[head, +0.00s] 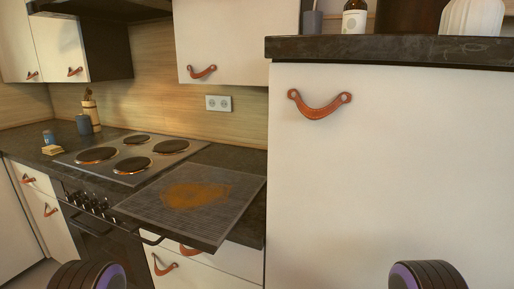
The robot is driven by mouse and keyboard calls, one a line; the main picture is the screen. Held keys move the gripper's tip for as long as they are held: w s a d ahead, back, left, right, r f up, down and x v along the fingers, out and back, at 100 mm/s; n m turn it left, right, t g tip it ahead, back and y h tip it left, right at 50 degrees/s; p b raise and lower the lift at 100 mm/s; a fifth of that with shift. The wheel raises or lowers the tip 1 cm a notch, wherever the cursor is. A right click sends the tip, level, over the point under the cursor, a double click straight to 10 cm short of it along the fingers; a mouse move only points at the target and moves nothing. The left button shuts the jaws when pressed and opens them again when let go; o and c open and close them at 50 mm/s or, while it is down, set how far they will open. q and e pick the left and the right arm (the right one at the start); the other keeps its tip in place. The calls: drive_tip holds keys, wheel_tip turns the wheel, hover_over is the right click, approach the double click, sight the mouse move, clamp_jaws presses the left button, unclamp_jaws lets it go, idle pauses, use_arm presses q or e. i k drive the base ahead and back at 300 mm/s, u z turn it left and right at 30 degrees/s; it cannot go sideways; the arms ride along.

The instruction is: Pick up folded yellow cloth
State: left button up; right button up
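A small yellow folded item, which looks like the folded cloth (53,150), lies on the dark counter at the far left, left of the stove. It is small in the head view, so its folds are hard to make out. A small blue container (48,137) stands right behind it; I cannot tell if they touch. Only rounded dark parts of my two arms show at the bottom edge. Neither gripper is in view, and both arm parts are far from the cloth.
A hob with several round plates (132,156) is right of the cloth. A ridged grey board with an orange stain (140,203) lies on the nearer counter. A dark blue cup (83,125) and a wooden holder stand behind. A tall white cabinet (390,170) fills the right.

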sight(52, 150)
drive_tip(key=u, duration=1.45)
